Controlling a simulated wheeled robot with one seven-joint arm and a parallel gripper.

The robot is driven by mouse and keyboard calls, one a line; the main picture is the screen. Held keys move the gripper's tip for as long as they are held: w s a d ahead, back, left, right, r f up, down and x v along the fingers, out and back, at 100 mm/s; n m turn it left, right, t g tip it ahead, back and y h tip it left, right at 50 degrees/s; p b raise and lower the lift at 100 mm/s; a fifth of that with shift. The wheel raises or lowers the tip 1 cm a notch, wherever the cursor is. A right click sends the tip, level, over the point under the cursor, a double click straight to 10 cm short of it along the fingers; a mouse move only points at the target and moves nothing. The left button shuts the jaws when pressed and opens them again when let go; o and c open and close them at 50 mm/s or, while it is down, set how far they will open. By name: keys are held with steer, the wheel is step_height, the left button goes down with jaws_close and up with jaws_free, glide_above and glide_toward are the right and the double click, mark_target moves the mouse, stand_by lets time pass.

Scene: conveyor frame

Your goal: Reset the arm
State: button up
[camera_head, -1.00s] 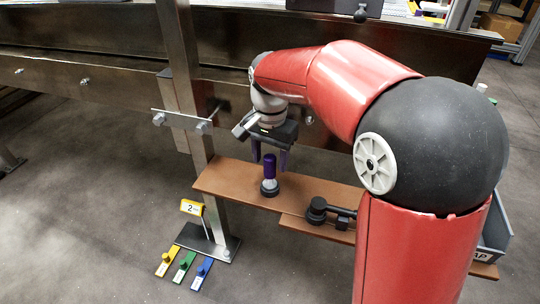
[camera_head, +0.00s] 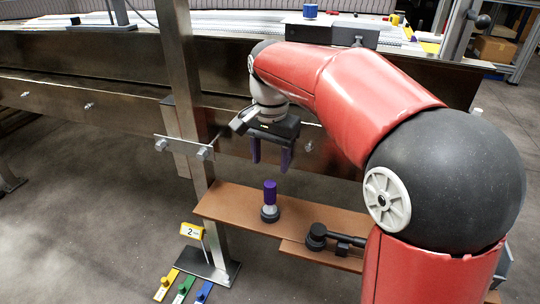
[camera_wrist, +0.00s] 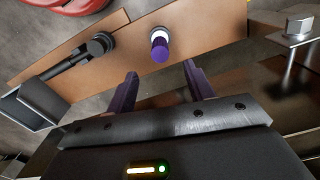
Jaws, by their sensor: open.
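My gripper (camera_head: 271,156) is open and empty, with two purple fingers pointing down. It hangs above the brown shelf (camera_head: 228,202) beside the steel post. A purple-topped object with a white neck and a dark round base (camera_head: 270,199) stands upright on the shelf below the fingers, apart from them. In the wrist view the purple top (camera_wrist: 160,48) shows ahead of and between the two fingers (camera_wrist: 160,88). My red arm hides the right part of the shelf in the head view.
A black lever-like part (camera_head: 335,239) lies on the shelf to the right; a grey bin (camera_wrist: 36,104) shows in the wrist view. A steel post (camera_head: 188,120) with a bolted bracket (camera_head: 184,147) stands left of my gripper. A yellow "2" tag (camera_head: 193,231) and coloured tags (camera_head: 184,288) are low.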

steer(key=s+d+f+n+t, duration=0.1)
steer(key=s+d+n+t, duration=0.2)
steer(key=s+d, duration=0.4)
steer(key=s+d+f+n+t+p, duration=0.1)
steer(key=s+d, duration=0.5)
steer(key=s, duration=0.7)
steer(key=shift+s+d+f+n+t, duration=0.15)
steer(key=shift+d+f+n+t, duration=0.15)
steer(key=shift+n+t, duration=0.65)
